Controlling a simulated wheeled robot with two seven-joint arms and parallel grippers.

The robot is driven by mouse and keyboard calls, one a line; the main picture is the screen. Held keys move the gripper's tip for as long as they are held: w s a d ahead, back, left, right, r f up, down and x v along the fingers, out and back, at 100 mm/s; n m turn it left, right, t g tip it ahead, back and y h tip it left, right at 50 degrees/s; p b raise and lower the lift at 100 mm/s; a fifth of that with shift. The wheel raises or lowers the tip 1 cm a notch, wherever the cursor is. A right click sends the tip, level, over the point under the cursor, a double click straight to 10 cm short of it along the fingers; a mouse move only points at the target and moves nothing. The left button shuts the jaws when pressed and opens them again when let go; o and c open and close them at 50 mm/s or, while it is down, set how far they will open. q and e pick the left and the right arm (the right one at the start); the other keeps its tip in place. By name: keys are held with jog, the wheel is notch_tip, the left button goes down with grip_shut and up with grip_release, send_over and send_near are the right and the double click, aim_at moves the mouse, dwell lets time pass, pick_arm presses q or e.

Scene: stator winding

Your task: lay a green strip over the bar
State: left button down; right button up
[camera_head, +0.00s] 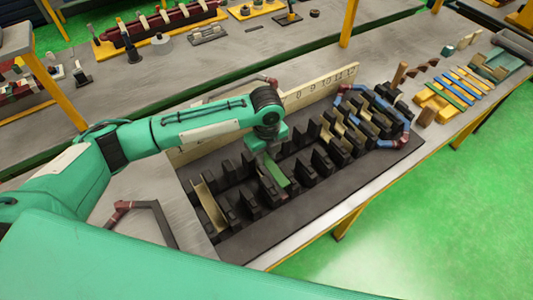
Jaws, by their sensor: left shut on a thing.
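My left gripper (268,158) points down over the dark slotted fixture (235,245) and is shut on a green strip (277,172). The strip slants down to the right from the gripper, among the black blocks. I cannot tell whether it touches the fixture. A pale brass-coloured bar (209,207) lies between blocks at the fixture's left end. More bars (340,131) lie between blocks toward the right end. The fingertips are mostly hidden by the gripper body. My right gripper does not show.
A cream numbered board (318,90) stands behind the fixture. Blue and red bent pieces (405,127) surround its right end. A yellow rack (438,98) with coloured strips stands at the far right. A dark bent frame (150,206) lies left of the fixture.

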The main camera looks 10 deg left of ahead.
aim_at(267, 159)
pick_arm(q)
jog(key=shift+f, duration=0.35)
jog(key=shift+f, duration=0.1)
jog(key=shift+f+b, duration=0.9)
jog(key=shift+f, duration=1.3)
jog(key=shift+f, duration=0.5)
jog(key=c, duration=1.1)
grip_release()
jog(key=shift+o, duration=0.2)
